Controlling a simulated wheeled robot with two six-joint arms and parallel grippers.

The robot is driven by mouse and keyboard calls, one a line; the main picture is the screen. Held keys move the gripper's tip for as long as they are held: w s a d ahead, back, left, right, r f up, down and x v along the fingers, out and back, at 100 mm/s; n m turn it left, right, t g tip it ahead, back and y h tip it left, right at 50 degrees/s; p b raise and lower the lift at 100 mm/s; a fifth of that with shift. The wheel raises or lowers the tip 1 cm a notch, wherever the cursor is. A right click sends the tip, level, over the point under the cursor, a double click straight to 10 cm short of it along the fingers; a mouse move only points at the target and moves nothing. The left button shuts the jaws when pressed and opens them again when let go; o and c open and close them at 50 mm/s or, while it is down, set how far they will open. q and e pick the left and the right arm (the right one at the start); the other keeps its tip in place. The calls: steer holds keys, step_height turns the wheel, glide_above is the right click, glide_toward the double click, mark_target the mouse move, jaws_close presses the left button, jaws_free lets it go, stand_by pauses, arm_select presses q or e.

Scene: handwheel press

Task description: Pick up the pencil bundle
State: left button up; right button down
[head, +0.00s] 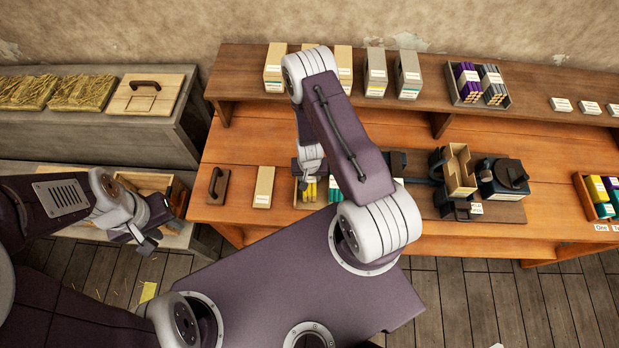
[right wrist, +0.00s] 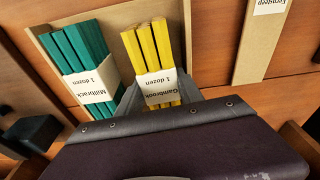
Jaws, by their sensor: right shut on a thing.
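In the head view the yellow bundle (head: 309,191) shows just below my right gripper (head: 310,177), and my forearm hides part of the tray. My left gripper (head: 155,228) is empty and appears open, away at the left over the floor.
A tan box (head: 264,187) and a dark handled plate (head: 218,185) lie left of the tray. A press with a wooden holder (head: 459,171) stands to the right. The raised shelf (head: 330,94) behind carries boxes and a tray of purple and grey bundles (head: 479,84).

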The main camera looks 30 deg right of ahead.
step_height(320, 180, up, 4)
steer(key=shift+d+f+b, duration=0.1)
steer(key=shift+b, duration=0.4)
steer(key=s+d+r, duration=0.2)
steer(key=s+d+r+b, duration=0.1)
steer(key=s+d+r, duration=0.1)
steer(key=s+d, duration=0.1)
steer(key=s+d+r+b, duration=0.1)
steer(key=s+d+r, duration=0.1)
steer(key=s, duration=0.1)
steer(key=shift+s+d+r, duration=0.2)
steer(key=shift+d+r, duration=0.05)
steer(key=shift+s+d+r, duration=0.1)
steer(key=shift+s+r, duration=0.05)
steer(key=shift+r, duration=0.15)
